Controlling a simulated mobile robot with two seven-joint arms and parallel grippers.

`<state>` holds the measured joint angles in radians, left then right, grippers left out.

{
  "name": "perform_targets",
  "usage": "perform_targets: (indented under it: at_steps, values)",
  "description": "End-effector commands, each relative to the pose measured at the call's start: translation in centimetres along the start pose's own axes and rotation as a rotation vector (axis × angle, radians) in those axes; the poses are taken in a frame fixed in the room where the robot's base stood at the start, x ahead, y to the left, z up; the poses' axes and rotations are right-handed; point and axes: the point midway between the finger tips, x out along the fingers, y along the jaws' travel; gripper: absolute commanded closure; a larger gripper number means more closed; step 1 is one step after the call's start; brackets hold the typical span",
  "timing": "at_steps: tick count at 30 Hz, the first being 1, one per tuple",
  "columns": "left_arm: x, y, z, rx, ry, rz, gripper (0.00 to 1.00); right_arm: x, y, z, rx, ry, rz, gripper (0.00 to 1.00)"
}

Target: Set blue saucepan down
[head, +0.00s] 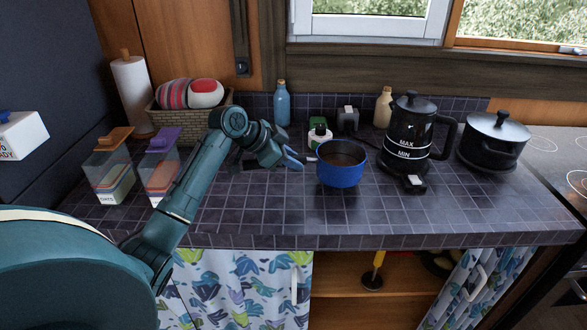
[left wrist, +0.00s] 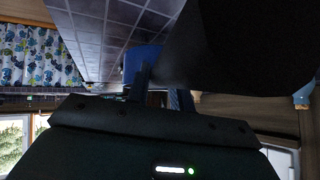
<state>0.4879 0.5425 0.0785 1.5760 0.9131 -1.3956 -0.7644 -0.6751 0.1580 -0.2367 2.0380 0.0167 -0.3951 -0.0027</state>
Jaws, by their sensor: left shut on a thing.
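The blue saucepan (head: 339,177) is upright over the middle of the dark tiled counter (head: 262,214), its open top showing a dark inside. Whether its base touches the tiles or hangs just above them I cannot tell. My left gripper (head: 294,159) is at the saucepan's left side, shut on its handle, which the fingers mostly hide. In the left wrist view part of the blue pan (left wrist: 142,62) shows beyond the fingers (left wrist: 162,88), with the tiled counter beside it. My right gripper is not in view.
A black kettle (head: 402,136) and a lidded black pot (head: 493,142) stand right of the saucepan. A small white-labelled jar (head: 319,138) and a blue bottle (head: 281,104) stand behind it. Food containers (head: 108,172) are at the left. Tiles in front are clear.

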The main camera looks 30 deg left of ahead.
Motion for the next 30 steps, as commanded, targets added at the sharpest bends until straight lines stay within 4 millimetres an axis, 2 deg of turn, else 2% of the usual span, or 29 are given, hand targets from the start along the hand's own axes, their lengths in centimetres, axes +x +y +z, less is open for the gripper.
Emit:
perform_targets:
  at_steps: [6, 12, 13, 20, 30]
  values:
    - [2.0, 0.6, 2.0, -0.004, 0.002, 0.001, 1.00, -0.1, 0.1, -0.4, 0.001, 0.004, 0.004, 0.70]
    - [2.1, 0.6, 2.2, 0.000, 0.002, -0.002, 1.00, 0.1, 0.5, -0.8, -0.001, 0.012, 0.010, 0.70]
    - [2.2, 0.7, 2.3, -0.001, -0.002, 0.001, 0.77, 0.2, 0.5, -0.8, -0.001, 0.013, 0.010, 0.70]
    - [2.2, 0.7, 2.3, -0.001, -0.002, 0.001, 0.58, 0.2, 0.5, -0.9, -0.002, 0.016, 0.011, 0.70]
    - [1.8, 0.6, 2.3, -0.001, -0.001, 0.000, 0.56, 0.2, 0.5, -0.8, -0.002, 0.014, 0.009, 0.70]
